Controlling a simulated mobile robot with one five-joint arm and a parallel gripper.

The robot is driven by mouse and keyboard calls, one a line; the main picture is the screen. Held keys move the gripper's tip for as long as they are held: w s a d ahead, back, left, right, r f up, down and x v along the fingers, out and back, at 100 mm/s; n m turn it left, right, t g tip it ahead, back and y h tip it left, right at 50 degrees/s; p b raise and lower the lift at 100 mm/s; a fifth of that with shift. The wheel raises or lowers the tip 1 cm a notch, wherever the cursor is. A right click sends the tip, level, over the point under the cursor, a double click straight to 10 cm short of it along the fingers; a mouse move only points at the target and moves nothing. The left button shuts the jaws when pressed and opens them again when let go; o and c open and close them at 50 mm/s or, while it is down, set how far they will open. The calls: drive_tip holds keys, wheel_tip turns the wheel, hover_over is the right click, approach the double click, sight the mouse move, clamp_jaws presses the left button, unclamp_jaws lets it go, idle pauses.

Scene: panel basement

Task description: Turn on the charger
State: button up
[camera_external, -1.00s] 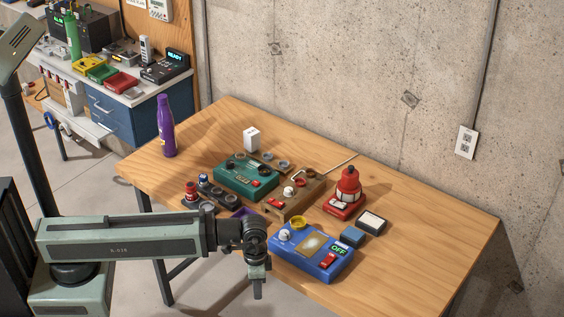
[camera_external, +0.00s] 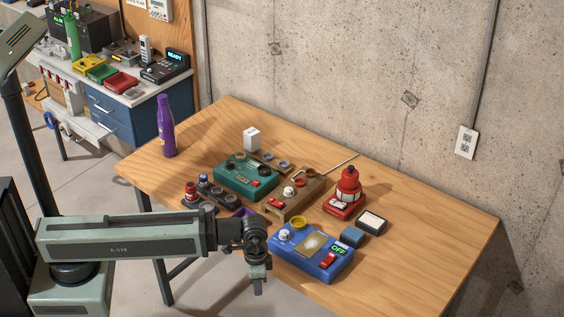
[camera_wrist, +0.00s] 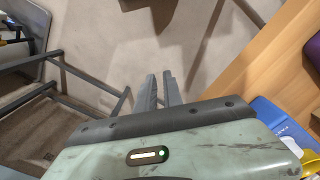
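A blue box (camera_external: 300,262) on the wooden table's front edge seems to be the charger. It has a lit green OFF display (camera_external: 338,249), a red switch (camera_external: 327,261), a white knob (camera_external: 285,236), a yellow ring and a tan plate. A corner of this blue box (camera_wrist: 275,115) shows at the right of the wrist view. My gripper (camera_external: 258,291) hangs pointing down, just left of the box and off the table's front edge. In the wrist view, my gripper's two fingers (camera_wrist: 159,78) stand a narrow gap apart over the floor, with nothing between them.
Behind the blue box are a green box (camera_external: 238,181), a brown box (camera_external: 283,203), a red beacon-like device (camera_external: 347,189) and small blocks. A purple bottle (camera_external: 166,128) stands at the far left of the table (camera_external: 430,235). The table's right part is clear.

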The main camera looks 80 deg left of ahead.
drive_tip(key=w+r+n+p, duration=0.3)
drive_tip(key=r+n, duration=0.1)
drive_tip(key=w+r+n+p, duration=0.3)
drive_tip(key=r+p, duration=0.1)
drive_tip(key=w+a+r+n+p, duration=0.1)
drive_tip(key=w+r+n+p, duration=0.3)
drive_tip(key=shift+a+n+t+y, duration=0.1)
drive_tip(key=shift+n+t+y, duration=0.2)
clamp_jaws()
wheel_tip(320, 180, up, 11)
drive_tip(key=n+p, duration=1.2)
drive_tip(key=n, duration=0.3)
hover_over(332, 255)
drive_tip(key=s+d, duration=0.2)
drive_tip(key=shift+w+a+r+t+y, duration=0.1)
drive_tip(key=shift+w+a+t+y, duration=0.1)
drive_tip(key=shift+t+y, duration=0.1)
drive_tip(key=shift+b, duration=0.35)
drive_tip(key=f+b, duration=0.4)
drive_tip(key=a+f+b, duration=0.1)
drive_tip(key=f+b, duration=0.4)
drive_tip(key=w+f+b, duration=0.1)
drive_tip(key=f+b, duration=0.3)
drive_tip(key=f, duration=0.1)
drive_tip(key=shift+w+a+b, duration=0.1)
drive_tip(key=shift+a+b, duration=0.05)
drive_tip(key=shift+b, duration=0.2)
